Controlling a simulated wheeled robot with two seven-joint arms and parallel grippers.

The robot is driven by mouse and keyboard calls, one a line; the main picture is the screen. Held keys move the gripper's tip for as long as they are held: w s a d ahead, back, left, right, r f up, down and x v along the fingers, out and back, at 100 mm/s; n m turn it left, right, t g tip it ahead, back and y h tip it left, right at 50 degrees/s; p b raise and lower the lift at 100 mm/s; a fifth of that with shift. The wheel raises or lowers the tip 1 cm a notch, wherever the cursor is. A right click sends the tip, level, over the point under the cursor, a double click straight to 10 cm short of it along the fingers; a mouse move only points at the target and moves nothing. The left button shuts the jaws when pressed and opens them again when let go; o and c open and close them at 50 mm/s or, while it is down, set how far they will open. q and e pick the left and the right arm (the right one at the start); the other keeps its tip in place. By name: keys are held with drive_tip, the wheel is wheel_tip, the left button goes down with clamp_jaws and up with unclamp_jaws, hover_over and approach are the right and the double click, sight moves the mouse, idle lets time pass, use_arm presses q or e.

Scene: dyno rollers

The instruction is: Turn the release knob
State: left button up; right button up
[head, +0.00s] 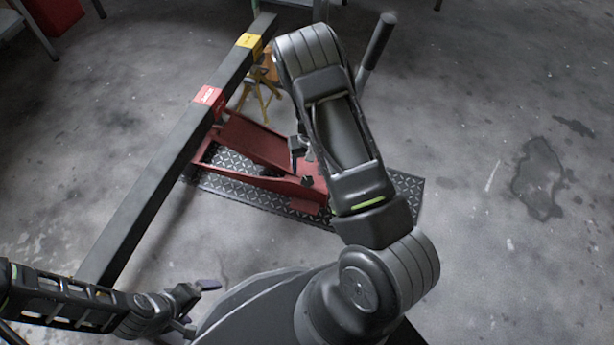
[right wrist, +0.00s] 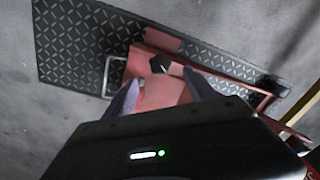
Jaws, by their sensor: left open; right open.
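A red floor jack (head: 255,150) sits on a dark diamond-plate mat (head: 240,193), with its long black-gripped handle (head: 376,45) rising behind my right arm. In the right wrist view a small black knob (right wrist: 159,63) stands on the jack's red body (right wrist: 165,92). My right gripper (right wrist: 162,92) is open above the jack, its two fingers apart and the knob just beyond and between their tips. In the head view my right arm largely hides this gripper. My left gripper (head: 196,302) is open and empty at the lower left, away from the jack.
A long dark beam (head: 165,165) with red and yellow labels runs diagonally left of and over the jack. A yellow stand (head: 262,92) is behind it. A red box (head: 52,13) is at the far upper left. The stained concrete floor at right is clear.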

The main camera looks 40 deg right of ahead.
sight(307, 179)
wheel_tip(307, 179, down, 8)
drive_tip(key=b, duration=0.3)
drive_tip(key=shift+a, duration=0.1)
drive_tip(key=shift+r, duration=0.1)
drive_tip(key=shift+c, duration=0.6)
